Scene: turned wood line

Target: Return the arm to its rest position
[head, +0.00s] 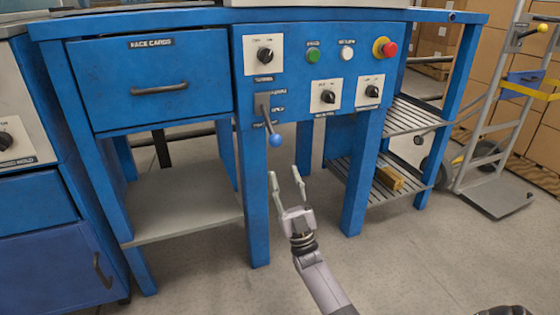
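My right gripper (284,172) reaches up from the bottom middle of the head view. Its two fingers are apart with nothing between them. It shows just below the blue ball knob (276,140) of a lever (267,117) on the blue workbench's front panel. A gap shows between the fingertips and the knob in the picture; the distance in depth is hard to tell. The lever's handle hangs downward from its grey plate. My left gripper is not in view.
The blue workbench has a closed drawer (152,84), several knobs, a green button (313,55) and a red button (389,49). Slatted shelves (412,118) are on its right, with a wooden block (390,178). A hand truck (497,190) stands at the right. Open floor lies in front.

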